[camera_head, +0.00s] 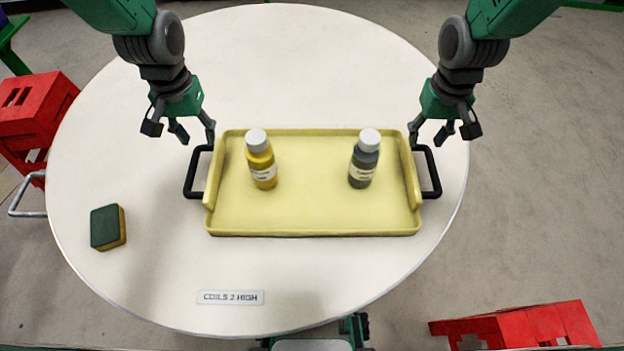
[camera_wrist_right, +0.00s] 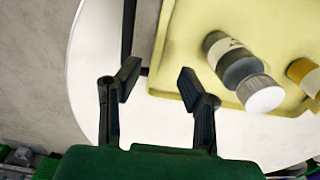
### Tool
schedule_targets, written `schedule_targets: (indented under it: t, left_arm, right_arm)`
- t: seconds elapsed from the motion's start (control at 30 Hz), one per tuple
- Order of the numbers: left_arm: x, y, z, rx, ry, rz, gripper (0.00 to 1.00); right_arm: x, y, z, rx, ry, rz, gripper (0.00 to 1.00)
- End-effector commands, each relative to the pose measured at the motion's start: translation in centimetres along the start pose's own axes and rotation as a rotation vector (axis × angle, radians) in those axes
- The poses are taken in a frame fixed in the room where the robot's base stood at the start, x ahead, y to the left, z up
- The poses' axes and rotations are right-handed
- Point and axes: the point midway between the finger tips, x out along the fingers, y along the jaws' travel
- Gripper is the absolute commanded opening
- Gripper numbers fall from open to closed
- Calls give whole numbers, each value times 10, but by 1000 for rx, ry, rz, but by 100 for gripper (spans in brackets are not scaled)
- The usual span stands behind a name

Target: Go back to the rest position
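My left gripper (camera_head: 182,130) is open and empty, above the table just left of the tray's upper left corner. My right gripper (camera_head: 441,135) is open and empty near the tray's upper right corner; its spread fingers also show in the right wrist view (camera_wrist_right: 157,88). The yellow tray (camera_head: 310,210) lies on the table, with a black handle on each side. A yellow bottle (camera_head: 262,165) and a dark grey bottle (camera_head: 363,165), both with white caps, stand upright on it. The grey bottle also shows in the right wrist view (camera_wrist_right: 232,60).
The round white table (camera_head: 330,290) carries a green and yellow sponge (camera_head: 107,228) at left and a label (camera_head: 230,298) reading "COILS 2 HIGH" at the front. Red crates stand on the floor at left (camera_head: 35,110) and lower right (camera_head: 540,325). The table behind the tray is clear.

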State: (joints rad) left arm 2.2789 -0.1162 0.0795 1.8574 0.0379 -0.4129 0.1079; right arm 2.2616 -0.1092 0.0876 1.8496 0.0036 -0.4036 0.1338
Motion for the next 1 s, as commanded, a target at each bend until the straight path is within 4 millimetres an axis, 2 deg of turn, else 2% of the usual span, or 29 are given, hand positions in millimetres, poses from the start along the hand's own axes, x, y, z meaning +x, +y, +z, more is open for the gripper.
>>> schedule_targets:
  t: [0.2,0.73,0.83,1.0]
  left_arm:
    - [0,0,0,0,0,0,34]
    - [-2,0,0,0,0,0,34]
    - [-14,0,0,0,0,0,34]
    - [-46,0,0,0,1,0,34]
  right_arm:
    - [-12,0,0,0,0,0,34]
    - [-14,0,0,0,-1,0,34]
    - [-26,0,0,0,-1,0,34]
    - [-58,0,0,0,0,0,34]
